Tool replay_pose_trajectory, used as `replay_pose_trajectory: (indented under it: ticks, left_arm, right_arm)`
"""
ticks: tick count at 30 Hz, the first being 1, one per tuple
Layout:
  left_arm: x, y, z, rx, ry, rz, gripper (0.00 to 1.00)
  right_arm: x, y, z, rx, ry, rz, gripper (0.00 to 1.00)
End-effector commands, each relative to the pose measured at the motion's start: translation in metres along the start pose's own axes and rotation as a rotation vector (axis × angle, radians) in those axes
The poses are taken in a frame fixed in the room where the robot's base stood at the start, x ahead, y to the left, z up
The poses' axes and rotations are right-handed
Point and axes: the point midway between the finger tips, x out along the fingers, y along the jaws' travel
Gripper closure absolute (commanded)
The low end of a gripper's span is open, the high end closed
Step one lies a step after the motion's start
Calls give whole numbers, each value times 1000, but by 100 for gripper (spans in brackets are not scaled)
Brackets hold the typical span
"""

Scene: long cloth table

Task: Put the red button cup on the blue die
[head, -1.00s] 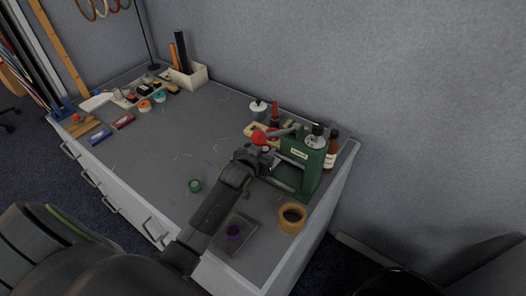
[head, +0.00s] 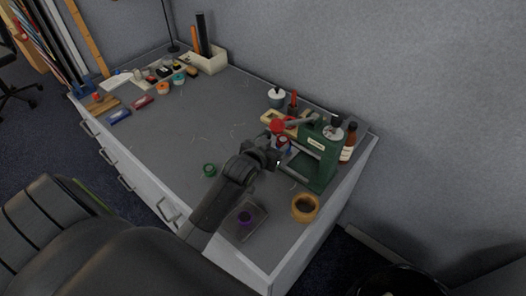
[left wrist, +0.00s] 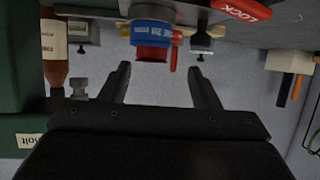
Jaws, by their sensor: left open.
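My left gripper (head: 272,158) is beside the green press (head: 318,160). It is open and empty, and its two fingers show in the left wrist view (left wrist: 160,82). That view looks upside down. In it, a blue round die with pale lettering (left wrist: 152,27) shows beyond the fingertips, roughly between them. A red cup-like piece (left wrist: 152,53) lies against the blue one, on its picture-lower side. I cannot tell whether it is seated there. Neither finger appears to touch them. In the head view this pair is small beside the gripper. My right gripper is not in view.
A red lever knob (head: 277,125) rises over the gripper. A brown bottle (head: 350,141) stands behind the press. The table's middle is mostly clear.

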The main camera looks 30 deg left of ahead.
Motion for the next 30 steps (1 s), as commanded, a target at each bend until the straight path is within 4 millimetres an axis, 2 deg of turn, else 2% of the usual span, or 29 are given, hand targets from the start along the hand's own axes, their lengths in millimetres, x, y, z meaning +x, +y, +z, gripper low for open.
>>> replay_pose_trajectory:
  ticks: [6,12,18,30]
  left_arm:
    - [-37,0,-1,-2,5,1,44]
    - [-62,0,-2,-2,6,1,44]
    - [-72,0,-3,-1,7,1,44]
    - [-73,0,-3,-1,7,1,44]
  right_arm:
    - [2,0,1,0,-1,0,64]
    - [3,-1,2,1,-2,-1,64]
    - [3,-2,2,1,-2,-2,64]
    - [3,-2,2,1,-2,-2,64]
